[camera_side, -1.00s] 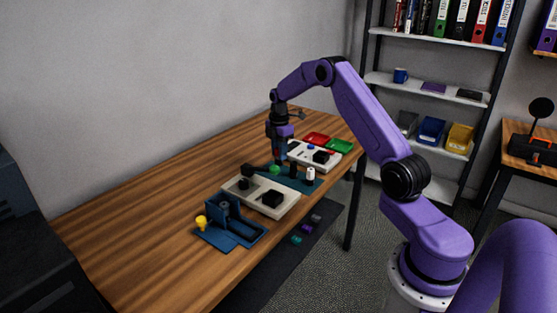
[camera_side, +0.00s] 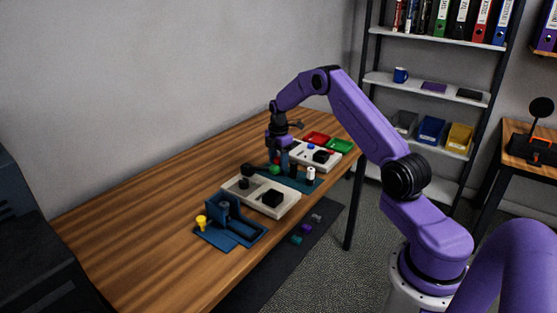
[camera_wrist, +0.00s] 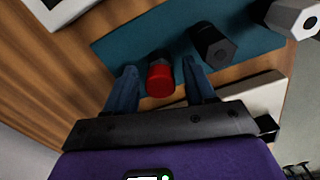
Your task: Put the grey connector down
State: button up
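My gripper (camera_side: 281,163) is low over the teal mat. In the wrist view its two fingers (camera_wrist: 161,88) are apart, with a red cylindrical piece (camera_wrist: 160,78) between them and gaps visible on both sides. I see nothing clamped. A light grey hexagonal connector (camera_wrist: 293,17) stands at the upper right of the wrist view, outside the fingers. It seems to be the pale piece (camera_side: 311,174) at the mat's right end in the side view. A black connector (camera_wrist: 212,45) stands between it and the red piece. No grey connector shows in my gripper.
The teal mat (camera_wrist: 120,48) lies between a near pale board (camera_side: 240,184) with black blocks and a far pale board (camera_side: 326,165). Red (camera_side: 317,137) and green trays (camera_side: 340,146) stand behind. A blue fixture (camera_side: 234,232) is in front. The table's left side is clear.

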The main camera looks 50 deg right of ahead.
aim_at(278, 158)
notch_tip(278, 158, up, 12)
jog(key=s+a+r, duration=0.2)
jog(key=s+a, duration=0.2)
jog(key=a, duration=0.5)
jog(key=s+a+r+m, duration=0.1)
jog(key=s+a+r, duration=0.15)
jog(key=a, duration=0.75)
jog(key=s+a+r, duration=0.2)
jog(key=s+a, duration=0.3)
jog(key=a, duration=0.4)
jog(key=s+a+f, duration=0.1)
jog(key=s+a, duration=0.1)
jog(key=s, duration=1.2)
jog(key=s+a+f+m, duration=0.1)
jog(key=s+a, duration=0.1)
jog(key=s, duration=1.2)
jog(key=shift+s, duration=0.15)
jog(key=shift+a, duration=0.1)
